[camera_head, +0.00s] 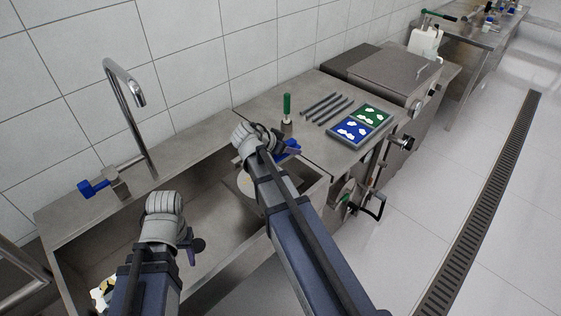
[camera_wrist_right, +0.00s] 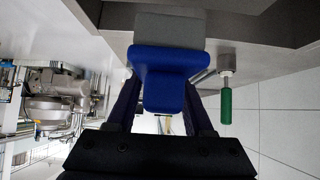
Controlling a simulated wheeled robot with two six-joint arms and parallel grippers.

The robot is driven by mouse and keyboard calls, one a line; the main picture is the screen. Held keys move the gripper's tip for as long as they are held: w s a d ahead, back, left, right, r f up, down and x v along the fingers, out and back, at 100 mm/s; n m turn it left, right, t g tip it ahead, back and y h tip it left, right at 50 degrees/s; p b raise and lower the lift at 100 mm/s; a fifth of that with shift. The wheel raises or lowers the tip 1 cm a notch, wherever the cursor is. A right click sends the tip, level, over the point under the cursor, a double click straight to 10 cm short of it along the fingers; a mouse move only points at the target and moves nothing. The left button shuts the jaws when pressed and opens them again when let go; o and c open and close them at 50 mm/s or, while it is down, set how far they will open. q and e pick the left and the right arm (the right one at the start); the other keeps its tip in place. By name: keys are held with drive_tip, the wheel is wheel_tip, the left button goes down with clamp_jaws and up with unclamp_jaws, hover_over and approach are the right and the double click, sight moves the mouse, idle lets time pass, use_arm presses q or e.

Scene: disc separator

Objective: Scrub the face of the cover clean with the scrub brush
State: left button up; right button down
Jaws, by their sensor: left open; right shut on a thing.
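My right gripper (camera_head: 287,151) is shut on the scrub brush (camera_wrist_right: 165,70), which has a blue body and a grey end. The brush also shows as a blue patch in the head view (camera_head: 293,144), by the counter edge at the sink's right end. The grey end faces the metal surface in the right wrist view; I cannot tell whether it touches. A flat grey plate with a tan patch, apparently the cover (camera_head: 236,187), lies at the sink's right end, partly hidden by my right arm. My left gripper (camera_head: 194,250) is open and empty over the sink.
A tall faucet (camera_head: 128,110) rises behind the sink (camera_head: 215,212).

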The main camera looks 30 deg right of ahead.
drive_tip(key=a, duration=0.1)
drive_tip(key=a+f, duration=0.1)
drive_tip(key=s+a, duration=0.1)
drive_tip(key=shift+a+f+b, duration=0.25)
drive_tip(key=shift+a+b, duration=0.1)
drive_tip(key=shift+a, duration=0.05)
wheel_tip(320, 180, down, 5)
drive_tip(key=b, duration=0.4)
drive_tip(key=shift+a+r+b, duration=0.1)
drive_tip(key=shift+r+b, duration=0.1)
drive_tip(key=shift+b, duration=0.1)
drive_tip(key=a, duration=0.2)
drive_tip(key=s+a+r+p, duration=0.1)
drive_tip(key=a, duration=0.1)
drive_tip(key=s+a, duration=0.1)
drive_tip(key=a, duration=0.1)
drive_tip(key=shift+a+r, duration=0.1)
drive_tip(key=shift+r, duration=0.05)
use_arm(q)
drive_tip(key=shift+f, duration=2.35)
use_arm(e)
drive_tip(key=shift+s+a, duration=0.3)
drive_tip(key=shift+a, duration=0.4)
drive_tip(key=c, duration=0.8)
unclamp_jaws()
drive_tip(key=shift+c, duration=0.2)
clamp_jaws()
